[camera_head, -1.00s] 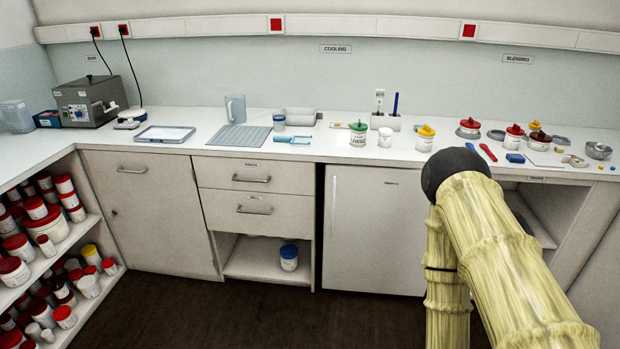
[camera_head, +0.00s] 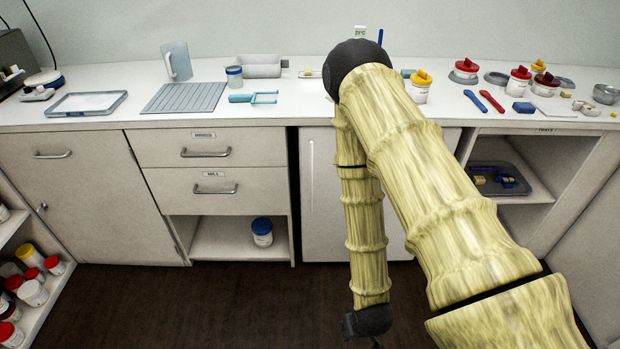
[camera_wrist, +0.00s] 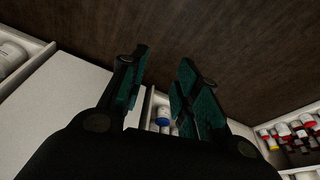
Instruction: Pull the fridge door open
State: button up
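The fridge (camera_head: 325,215) is the white door under the counter, and it is shut. Its slim vertical handle (camera_head: 312,175) runs along the door's left edge. My arm covers much of the door's middle and right in the head view. My gripper hangs low in front of the door, mostly cut off by the bottom edge of the head view. In the wrist view my gripper (camera_wrist: 163,60) has its dark-teal fingers spread, with nothing between them. The wrist picture is upside down, and a white panel at its left, apparently the fridge door (camera_wrist: 55,110), is apart from the fingers.
Left of the fridge are drawers (camera_head: 205,150) above an open cubby with a blue-lidded jar (camera_head: 262,232). Right of it is an open niche holding a tray (camera_head: 515,188). Jars and tools crowd the counter (camera_head: 300,115). The dark floor (camera_head: 200,300) in front is clear.

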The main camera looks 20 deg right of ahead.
jog(key=w+f+t+b, duration=0.25)
jog(key=w+b, duration=0.35)
jog(key=w, duration=0.6)
jog(key=t+h+b, duration=0.1)
jog(key=t+b, duration=1.2)
jog(key=b, duration=0.7)
send_near(312, 172)
jog(key=shift+g, duration=0.25)
jog(key=w+b, duration=0.1)
jog(key=w, duration=0.2)
jog(key=w+b, duration=0.1)
jog(key=w, duration=0.6)
jog(key=shift+w+d+r+b, duration=0.25)
jog(key=shift+w+r+b, duration=0.05)
jog(key=shift+r+b, duration=0.1)
grip_shut()
